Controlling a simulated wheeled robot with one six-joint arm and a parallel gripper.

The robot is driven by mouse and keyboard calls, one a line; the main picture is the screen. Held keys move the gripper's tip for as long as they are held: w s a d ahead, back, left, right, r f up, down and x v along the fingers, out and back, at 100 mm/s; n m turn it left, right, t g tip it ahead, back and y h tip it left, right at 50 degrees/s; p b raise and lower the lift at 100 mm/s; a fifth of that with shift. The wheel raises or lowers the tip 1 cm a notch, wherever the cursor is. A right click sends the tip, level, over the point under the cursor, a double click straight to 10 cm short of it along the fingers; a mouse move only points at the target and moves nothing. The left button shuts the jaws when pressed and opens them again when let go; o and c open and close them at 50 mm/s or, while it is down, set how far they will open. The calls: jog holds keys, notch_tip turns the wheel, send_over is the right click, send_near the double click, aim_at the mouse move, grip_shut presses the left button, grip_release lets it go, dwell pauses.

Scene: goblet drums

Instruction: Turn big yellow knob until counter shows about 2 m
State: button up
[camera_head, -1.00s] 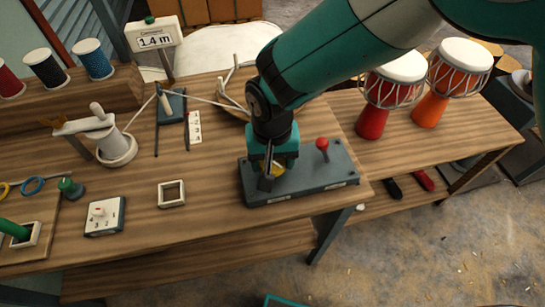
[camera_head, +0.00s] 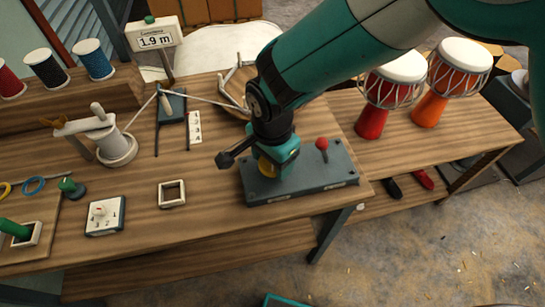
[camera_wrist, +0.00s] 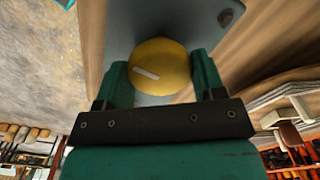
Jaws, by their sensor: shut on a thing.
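The big yellow knob (camera_wrist: 160,67) sits on a grey box (camera_head: 318,180) near the front edge of the workbench. My gripper (camera_wrist: 160,82) is shut on the knob, with one green finger on each side of it in the wrist view. A white mark on the knob lies slanted, to the left of its middle. In the head view the knob (camera_head: 267,168) is mostly hidden by my gripper. The counter (camera_head: 154,41) on its stand at the back left reads 1.9 m.
A red-tipped lever (camera_head: 322,144) stands on the same box, right of my gripper. A white square frame (camera_head: 172,194) and a white dial box (camera_head: 105,216) lie to the left. Red and orange drums (camera_head: 372,122) stand at the right.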

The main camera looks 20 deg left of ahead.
jog(key=shift+m, duration=0.7)
jog(key=o, duration=0.9)
notch_tip(320, 180, up, 18)
jog(key=shift+f+b, duration=0.25)
jog(key=shift+b, duration=0.45)
